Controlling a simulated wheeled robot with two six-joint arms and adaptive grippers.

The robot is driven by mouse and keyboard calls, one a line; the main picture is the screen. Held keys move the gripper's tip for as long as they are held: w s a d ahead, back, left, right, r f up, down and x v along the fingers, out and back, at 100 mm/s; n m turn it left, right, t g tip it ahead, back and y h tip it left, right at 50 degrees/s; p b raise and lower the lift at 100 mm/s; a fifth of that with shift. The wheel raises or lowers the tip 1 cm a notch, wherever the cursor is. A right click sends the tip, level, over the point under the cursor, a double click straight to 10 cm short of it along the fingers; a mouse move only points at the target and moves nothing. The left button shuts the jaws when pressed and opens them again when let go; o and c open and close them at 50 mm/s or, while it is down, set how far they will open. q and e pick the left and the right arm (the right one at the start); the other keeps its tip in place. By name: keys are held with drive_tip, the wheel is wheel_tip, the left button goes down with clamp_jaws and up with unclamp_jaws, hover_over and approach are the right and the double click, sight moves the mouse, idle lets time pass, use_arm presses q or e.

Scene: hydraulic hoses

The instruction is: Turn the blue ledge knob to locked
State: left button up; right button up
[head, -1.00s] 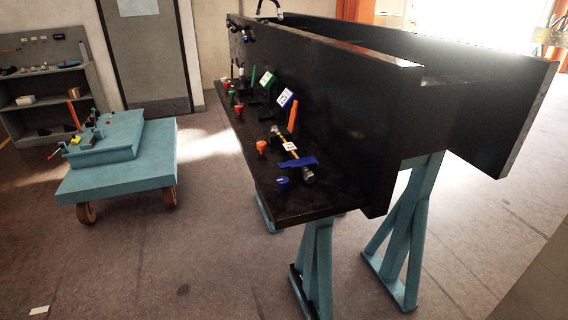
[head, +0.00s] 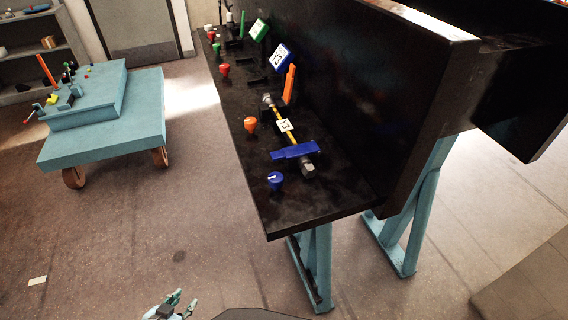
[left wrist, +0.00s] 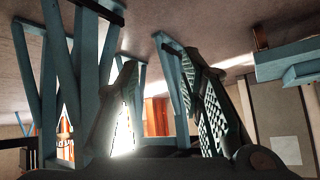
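The blue ledge knob (head: 275,180) sits at the near end of the black ledge (head: 290,215), close to its front edge. A pale mark shows on its top; I cannot tell its setting. My left gripper (head: 180,301) is low at the bottom edge of the head view, below and left of the ledge, well apart from the knob. In the left wrist view its two fingers (left wrist: 165,105) stand wide apart with nothing between them. The knob does not show in the left wrist view. My right gripper is in neither view.
Beside the knob lie a blue bar (head: 295,151) and a hose fitting (head: 308,170). An orange knob (head: 250,124) and red knobs stand farther along the ledge. Blue trestle legs (head: 318,265) hold the ledge. A teal cart (head: 105,140) stands left; the floor between is clear.

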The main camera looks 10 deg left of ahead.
use_arm(q)
drive_tip(key=w+d+r+m+t+h, duration=0.1)
drive_tip(key=w+d+r+t, duration=0.15)
drive_tip(key=r, duration=0.45)
drive_tip(key=w+d+r+t+h, duration=0.1)
drive_tip(key=w+r, duration=0.2)
drive_tip(key=r, duration=0.5)
drive_tip(key=m+t+h+p, duration=0.2)
drive_tip(key=m+t+h, duration=0.15)
drive_tip(key=h, duration=0.35)
approach(270, 181)
drive_tip(key=shift+m+g+h, duration=0.25)
drive_tip(key=shift+g+h, duration=0.05)
drive_tip(key=shift+g, duration=0.1)
drive_tip(key=p+x, duration=0.3)
drive_tip(key=x, duration=0.8)
drive_tip(key=shift+w+a+r+p, duration=0.1)
drive_tip(key=shift+w+r+p, duration=0.1)
drive_tip(key=shift+w+p, duration=0.15)
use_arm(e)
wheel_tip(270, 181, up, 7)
use_arm(q)
drive_tip(key=shift+c, duration=0.6)
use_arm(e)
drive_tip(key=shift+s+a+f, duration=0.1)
